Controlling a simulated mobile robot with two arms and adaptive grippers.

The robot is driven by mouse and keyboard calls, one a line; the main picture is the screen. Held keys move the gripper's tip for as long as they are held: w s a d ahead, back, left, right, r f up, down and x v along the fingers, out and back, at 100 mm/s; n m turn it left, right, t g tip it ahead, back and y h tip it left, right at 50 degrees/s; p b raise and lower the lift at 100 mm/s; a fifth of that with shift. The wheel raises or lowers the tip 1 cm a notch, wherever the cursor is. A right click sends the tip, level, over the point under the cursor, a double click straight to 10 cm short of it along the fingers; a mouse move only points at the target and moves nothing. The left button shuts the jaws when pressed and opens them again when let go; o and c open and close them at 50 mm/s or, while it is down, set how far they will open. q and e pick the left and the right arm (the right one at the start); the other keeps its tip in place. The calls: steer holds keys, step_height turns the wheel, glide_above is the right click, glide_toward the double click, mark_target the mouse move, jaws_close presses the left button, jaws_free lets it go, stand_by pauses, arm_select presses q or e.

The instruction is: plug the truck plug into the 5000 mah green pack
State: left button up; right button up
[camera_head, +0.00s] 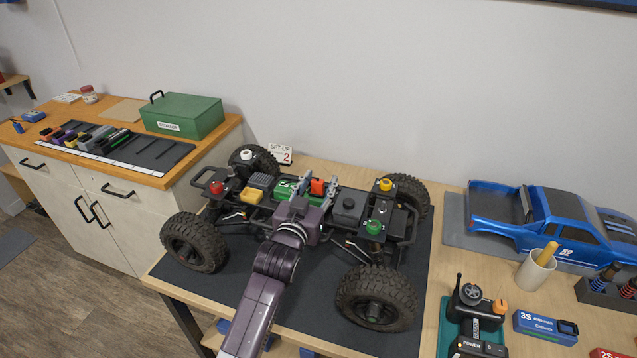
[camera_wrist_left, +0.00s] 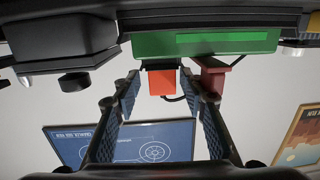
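The green pack (camera_head: 285,190) sits in the middle of the truck chassis (camera_head: 345,222), partly hidden by my left gripper. In the left wrist view the pack (camera_wrist_left: 205,43) spans the top. An orange-red plug (camera_head: 317,186) is beside the pack; in the left wrist view the plug (camera_wrist_left: 163,82) sits against a dark piece at the pack's edge. A dark red connector (camera_wrist_left: 213,75) with a dark wire is to its right. My left gripper (camera_head: 317,183) is open, its fingers on either side of the orange-red plug with small gaps showing. My right gripper is out of view.
The truck stands on a dark mat (camera_head: 215,282) on the workbench. A blue truck body (camera_head: 550,222), a cup (camera_head: 535,270), a transmitter (camera_head: 472,310) and a blue 3S pack (camera_head: 545,327) are to the right. A green storage box (camera_head: 182,115) stands on the left cabinet.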

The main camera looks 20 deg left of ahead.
arm_select(q)
steer(key=shift+s+a, duration=0.1)
steer(key=s, duration=1.2)
steer(key=shift+r, duration=0.35)
steer(key=shift+f, duration=0.1)
